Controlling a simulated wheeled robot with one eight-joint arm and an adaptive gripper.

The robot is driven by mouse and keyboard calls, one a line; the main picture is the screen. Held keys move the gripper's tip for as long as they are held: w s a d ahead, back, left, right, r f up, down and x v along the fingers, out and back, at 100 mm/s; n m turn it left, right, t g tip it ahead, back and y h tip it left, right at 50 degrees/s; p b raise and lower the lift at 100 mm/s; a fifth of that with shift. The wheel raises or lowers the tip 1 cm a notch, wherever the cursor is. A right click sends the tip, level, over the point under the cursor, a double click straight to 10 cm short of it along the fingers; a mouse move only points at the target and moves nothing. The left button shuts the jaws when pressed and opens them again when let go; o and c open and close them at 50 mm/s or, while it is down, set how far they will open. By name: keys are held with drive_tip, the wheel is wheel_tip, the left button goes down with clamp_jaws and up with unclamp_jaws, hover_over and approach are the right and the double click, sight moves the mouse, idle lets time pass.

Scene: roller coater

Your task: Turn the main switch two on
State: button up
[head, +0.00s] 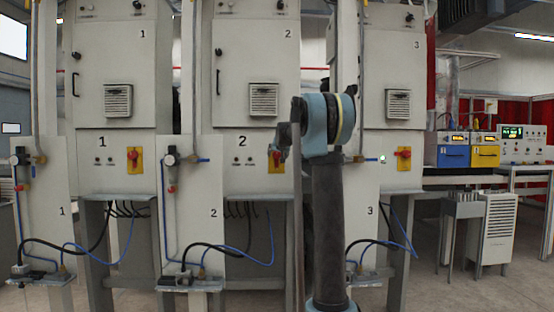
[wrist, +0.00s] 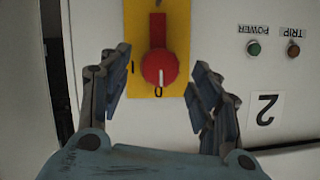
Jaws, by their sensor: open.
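Main switch two is a red rotary knob (wrist: 158,62) on a yellow plate (wrist: 132,30), on the cabinet marked 2. The wrist view shows it upside down. The white mark on the knob points at the 0; the 1 is to the left. My gripper (wrist: 158,85) is open, with one finger on each side of the knob's lower end.
Cabinet 1 (head: 115,60) at left and cabinet 3 (head: 393,60) at right carry similar red switches. A green POWER lamp (wrist: 254,48) and a red TRIP lamp (wrist: 293,49) sit beside switch two.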

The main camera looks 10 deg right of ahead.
sight(277, 155)
drive_tip(key=shift+x, duration=1.45)
drive_tip(key=shift+c, duration=0.2)
drive_tip(key=c, duration=1)
